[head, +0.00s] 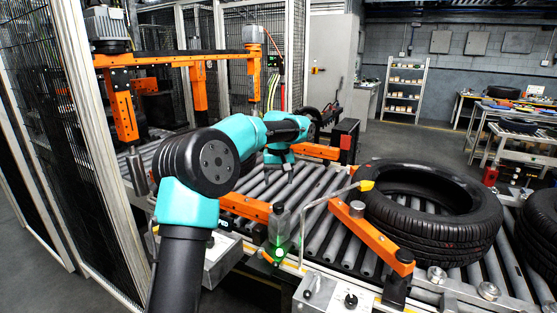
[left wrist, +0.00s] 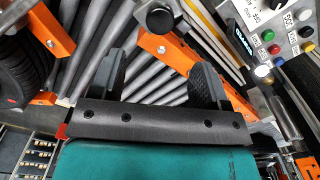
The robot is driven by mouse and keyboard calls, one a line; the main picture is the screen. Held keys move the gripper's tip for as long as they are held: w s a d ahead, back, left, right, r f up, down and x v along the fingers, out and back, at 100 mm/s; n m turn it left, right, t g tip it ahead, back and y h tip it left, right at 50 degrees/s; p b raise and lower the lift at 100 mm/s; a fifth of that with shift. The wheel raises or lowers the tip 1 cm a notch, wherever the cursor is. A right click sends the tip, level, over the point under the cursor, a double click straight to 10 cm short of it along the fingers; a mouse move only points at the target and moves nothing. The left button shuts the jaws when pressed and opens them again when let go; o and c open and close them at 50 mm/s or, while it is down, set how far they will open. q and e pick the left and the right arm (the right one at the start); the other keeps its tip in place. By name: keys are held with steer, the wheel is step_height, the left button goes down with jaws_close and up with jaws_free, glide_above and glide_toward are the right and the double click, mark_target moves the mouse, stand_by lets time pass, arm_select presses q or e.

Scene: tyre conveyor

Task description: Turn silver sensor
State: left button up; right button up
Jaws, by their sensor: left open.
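A dark round top, apparently of this post (left wrist: 160,18), shows in the left wrist view, beyond my fingers. My left gripper (head: 284,167) hangs over the rollers, behind the post and apart from it. In the left wrist view its two fingers (left wrist: 158,78) are spread with nothing between them. My right gripper is not in view.
A black tyre (head: 430,210) lies on the rollers to the right. A second orange bar (head: 370,238) with a grey cylinder stands before it. A control box (head: 330,295) is at the front edge. A button panel (left wrist: 285,30) is at upper right in the left wrist view.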

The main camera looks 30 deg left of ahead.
arm_select(q)
step_height(320, 180, up, 7)
stand_by(0.3)
steer(key=shift+f, duration=0.1)
stand_by(0.8)
